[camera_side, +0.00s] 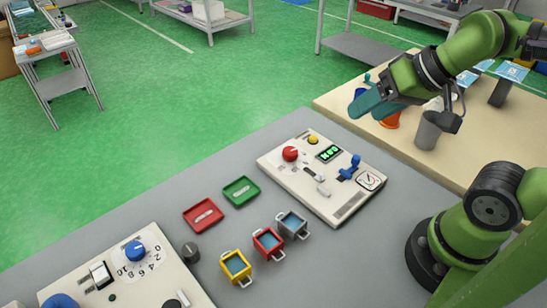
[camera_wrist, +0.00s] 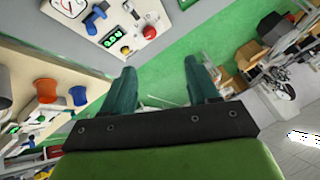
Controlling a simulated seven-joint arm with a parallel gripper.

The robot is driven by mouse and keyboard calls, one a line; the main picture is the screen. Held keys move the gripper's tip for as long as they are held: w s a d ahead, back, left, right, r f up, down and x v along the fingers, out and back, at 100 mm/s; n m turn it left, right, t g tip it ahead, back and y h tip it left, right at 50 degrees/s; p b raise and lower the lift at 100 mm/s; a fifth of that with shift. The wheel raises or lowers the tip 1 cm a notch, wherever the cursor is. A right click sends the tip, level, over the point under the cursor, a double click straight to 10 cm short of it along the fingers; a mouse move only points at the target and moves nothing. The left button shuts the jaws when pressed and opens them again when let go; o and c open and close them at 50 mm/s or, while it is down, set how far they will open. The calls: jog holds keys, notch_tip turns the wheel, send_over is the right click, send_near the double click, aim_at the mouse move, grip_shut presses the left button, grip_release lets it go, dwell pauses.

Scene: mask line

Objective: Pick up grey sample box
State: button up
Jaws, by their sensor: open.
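The grey sample box (camera_side: 292,225) is a small open-topped box with handles and a bluish inside. It stands on the grey table at the right end of a row with a red box (camera_side: 267,243) and a yellow box (camera_side: 236,267). My gripper (camera_side: 360,94) is raised near the beige table, up and to the right of the boxes and well apart from them. Its teal fingers are spread and empty in the wrist view (camera_wrist: 160,66). I cannot make out the grey sample box in the wrist view.
A control panel (camera_side: 302,190) with a red knob and blue lever lies behind the boxes. Red (camera_side: 203,215) and green (camera_side: 241,191) trays lie left of it. A dark knob (camera_side: 190,252) and a dial panel (camera_side: 110,275) are front left. Cups (camera_side: 428,130) stand near my gripper.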

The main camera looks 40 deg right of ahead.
jog(key=w+a+f+n+g+h, duration=0.1)
jog(key=w+a+f+n+g, duration=0.2)
jog(key=a, duration=0.4)
jog(key=w+a+f+n+g, duration=0.2)
jog(key=a+f+g, duration=0.2)
jog(key=a, duration=0.3)
jog(key=h, duration=0.1)
send_over(288, 217)
jog(key=f, duration=1)
jog(key=shift+s+d+f, duration=0.1)
jog(key=shift+d+f, duration=0.1)
jog(key=shift+d, duration=0.05)
jog(key=shift+a+f, duration=0.2)
jog(key=shift+f, duration=2.8)
jog(key=shift+c, duration=0.2)
jog(key=c, duration=0.8)
jog(key=shift+r, duration=0.15)
